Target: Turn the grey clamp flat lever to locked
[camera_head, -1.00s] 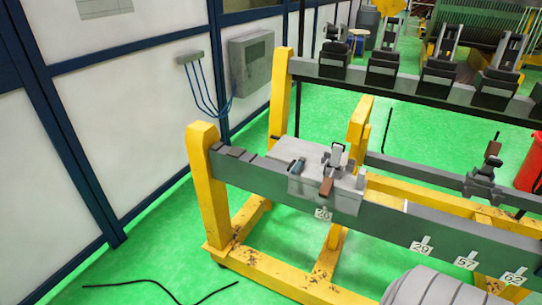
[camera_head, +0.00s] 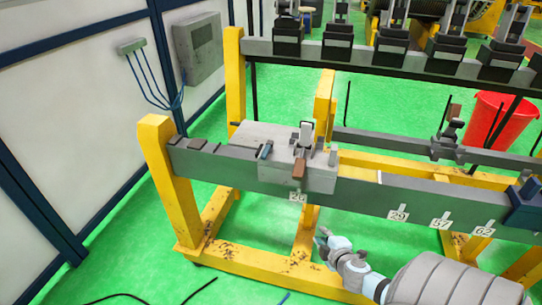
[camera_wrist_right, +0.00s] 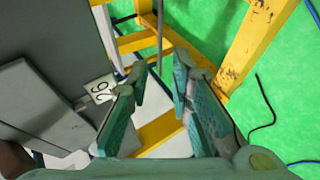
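The grey clamp (camera_head: 306,140) stands on a pale grey block (camera_head: 270,135) at the left end of the near rail, above label 26. Its lever has a brown grip (camera_head: 299,169) that points forward and down over the rail's front edge. My right gripper (camera_head: 322,240) is below and to the right of the clamp, in front of the rail, apart from the lever. In the right wrist view its teal fingers (camera_wrist_right: 160,72) are spread with nothing between them. A brown piece (camera_wrist_right: 14,160), perhaps the lever grip, shows at the lower left there. My left gripper is out of view.
The grey rail (camera_head: 360,195) with numbered labels runs across on a yellow frame (camera_head: 175,190). Another brown-tipped clamp (camera_head: 447,142) stands behind, right. A rear rail carries several clamps (camera_head: 337,42). A red bin (camera_head: 490,120) stands right. Green floor (camera_head: 110,225) is open at the front left.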

